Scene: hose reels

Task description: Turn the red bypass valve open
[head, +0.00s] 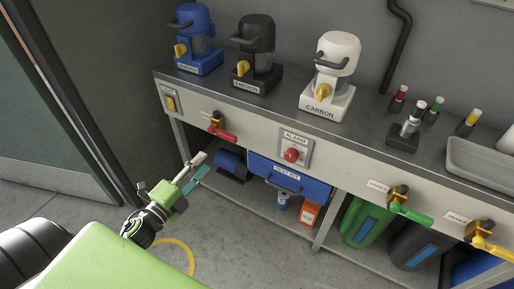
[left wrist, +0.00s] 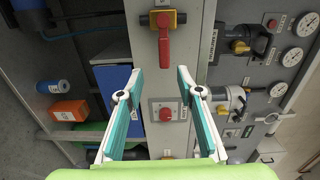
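The red bypass valve (head: 222,131) is on the front panel of the bench, left of the alarm button. It has a yellow-brown body and a red lever that points to the right along the panel in the head view. In the left wrist view the red lever (left wrist: 163,45) hangs down the picture from the valve body, ahead of the fingertips. My left gripper (head: 199,168) is open and empty, in front of and below the valve, apart from it. Its teal-padded fingers (left wrist: 160,74) are spread wide in the left wrist view. My right gripper is not in view.
A red alarm button (head: 291,155) sits right of the valve, above a blue test kit drawer (head: 288,178). Green (head: 410,212) and yellow (head: 490,243) lever valves are farther right. Three filter units, including the white carbon one (head: 333,75), stand on top.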

